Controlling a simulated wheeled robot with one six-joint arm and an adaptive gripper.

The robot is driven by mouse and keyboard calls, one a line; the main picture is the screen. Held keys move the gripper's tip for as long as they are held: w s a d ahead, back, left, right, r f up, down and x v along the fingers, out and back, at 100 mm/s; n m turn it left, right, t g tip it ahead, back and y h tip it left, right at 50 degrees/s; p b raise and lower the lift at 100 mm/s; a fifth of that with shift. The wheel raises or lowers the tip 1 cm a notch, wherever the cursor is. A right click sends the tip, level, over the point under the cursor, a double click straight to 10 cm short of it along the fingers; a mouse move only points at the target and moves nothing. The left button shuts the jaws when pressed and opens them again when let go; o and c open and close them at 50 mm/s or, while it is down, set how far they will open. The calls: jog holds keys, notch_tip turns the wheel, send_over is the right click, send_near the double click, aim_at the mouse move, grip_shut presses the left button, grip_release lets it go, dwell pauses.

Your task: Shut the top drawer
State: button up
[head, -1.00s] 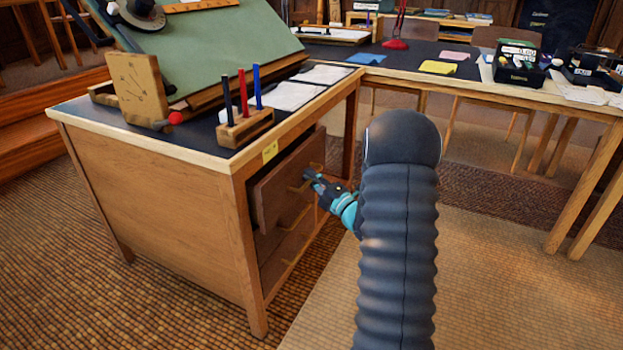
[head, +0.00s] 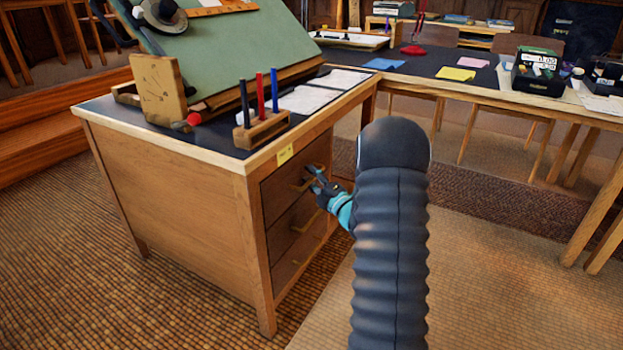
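The top drawer (head: 278,193) is the uppermost of the wooden drawers in the desk (head: 185,205). Its front looks flush with the desk frame, with no open gap visible. My gripper (head: 311,177), dark with a teal wrist, is at the right part of the drawer front, by the brass handle (head: 299,187). The fingertips are small and overlap the handle, so I cannot tell whether they are open or shut, or whether they touch it.
Lower drawers (head: 294,225) sit below, also looking closed. A pen stand (head: 262,130) and a green drafting board (head: 245,50) are on the desk top. Another table (head: 500,92) stands at the right. The carpet (head: 480,270) at the front right is clear.

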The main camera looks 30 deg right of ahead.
jog(key=shift+s+d, duration=0.15)
jog(key=shift+s+f, duration=0.1)
jog(key=shift+s, duration=0.2)
jog(key=v, duration=1.1)
jog(key=shift+s, duration=0.15)
